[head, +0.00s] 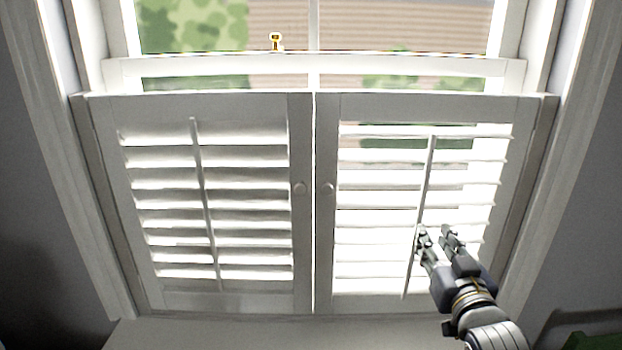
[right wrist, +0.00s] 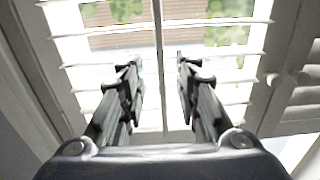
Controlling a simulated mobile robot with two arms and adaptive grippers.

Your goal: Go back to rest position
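My right gripper (head: 438,238) is in front of the lower part of the right shutter panel (head: 328,260) in the head view. In the right wrist view its two fingers (right wrist: 158,85) are apart with nothing between them but the view of the tilt rod (right wrist: 158,50) and louvers behind. I cannot tell whether the fingertips touch the rod. The right panel's louvers are tilted open, with bright light and greenery showing through. The left shutter panel (head: 301,240) is shut beside it, its louvers also letting in light. My left gripper is not in view.
The window (head: 380,25) with a brass latch (head: 276,41) is above the shutters. Round knobs (head: 328,189) sit at the panels' meeting edges. A white sill (head: 250,335) lies below. A dark curved object with green (head: 595,340) is at the lower right corner.

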